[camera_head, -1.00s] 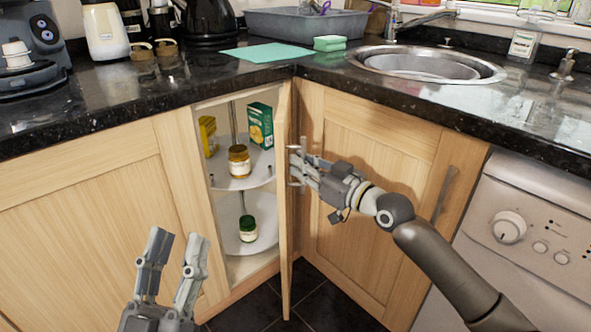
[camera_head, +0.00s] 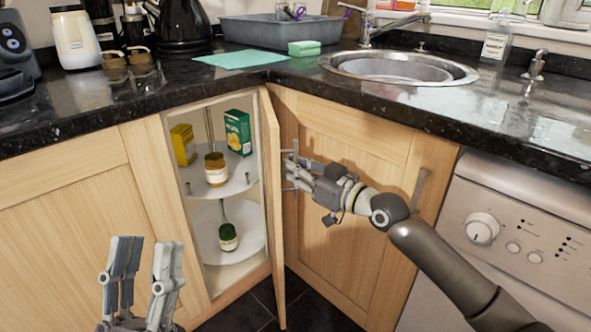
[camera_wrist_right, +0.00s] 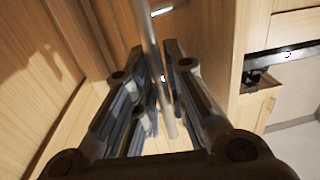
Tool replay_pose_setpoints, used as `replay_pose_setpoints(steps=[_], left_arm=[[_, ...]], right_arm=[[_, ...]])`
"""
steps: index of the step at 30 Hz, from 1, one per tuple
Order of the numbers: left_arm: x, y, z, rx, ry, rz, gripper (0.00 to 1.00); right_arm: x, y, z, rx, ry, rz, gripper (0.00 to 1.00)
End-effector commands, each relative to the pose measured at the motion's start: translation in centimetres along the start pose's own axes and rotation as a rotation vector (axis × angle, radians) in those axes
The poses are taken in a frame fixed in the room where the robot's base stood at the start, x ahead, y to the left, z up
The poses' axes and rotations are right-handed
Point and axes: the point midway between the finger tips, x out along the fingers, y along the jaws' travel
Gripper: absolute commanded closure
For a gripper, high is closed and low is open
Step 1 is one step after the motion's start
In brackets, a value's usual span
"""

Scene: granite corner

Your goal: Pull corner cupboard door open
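The corner cupboard door (camera_head: 270,210) is light wood and stands open, seen nearly edge-on in the head view. It hides part of the wooden panel to its right. My right gripper (camera_head: 292,173) is at the handle on the door's outer face. In the right wrist view, the slim metal bar handle (camera_wrist_right: 152,45) runs between the two fingers (camera_wrist_right: 160,65), which appear closed around it. Finger contact is partly hidden. My left gripper (camera_head: 147,243) is empty with its fingers apart, low in front of the cupboards at left.
Inside the cupboard, round shelves (camera_head: 238,184) hold jars and boxes. A wooden panel (camera_head: 350,220) with its own handle and a washing machine (camera_head: 520,240) are to the right. The black countertop (camera_head: 250,85) overhangs. Dark floor (camera_head: 305,305) lies below.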

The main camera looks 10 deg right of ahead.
Motion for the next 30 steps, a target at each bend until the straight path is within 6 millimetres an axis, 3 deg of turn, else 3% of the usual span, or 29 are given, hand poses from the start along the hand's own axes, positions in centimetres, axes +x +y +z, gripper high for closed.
replay_pose_setpoints(steps=[3,16,30], left_arm=[[0.0,0.0,0.0,0.000,0.000,0.000,0.60],[0.0,0.0,0.1,-0.001,-0.005,-0.001,0.60],[0.0,0.0,0.1,0.000,-0.003,0.000,0.60]], right_arm=[[0.0,0.0,0.0,0.000,0.000,0.000,0.68],[-0.7,0.1,0.0,-0.001,0.000,0.002,0.68],[-8.7,0.1,0.1,-0.004,-0.004,0.003,0.68]])
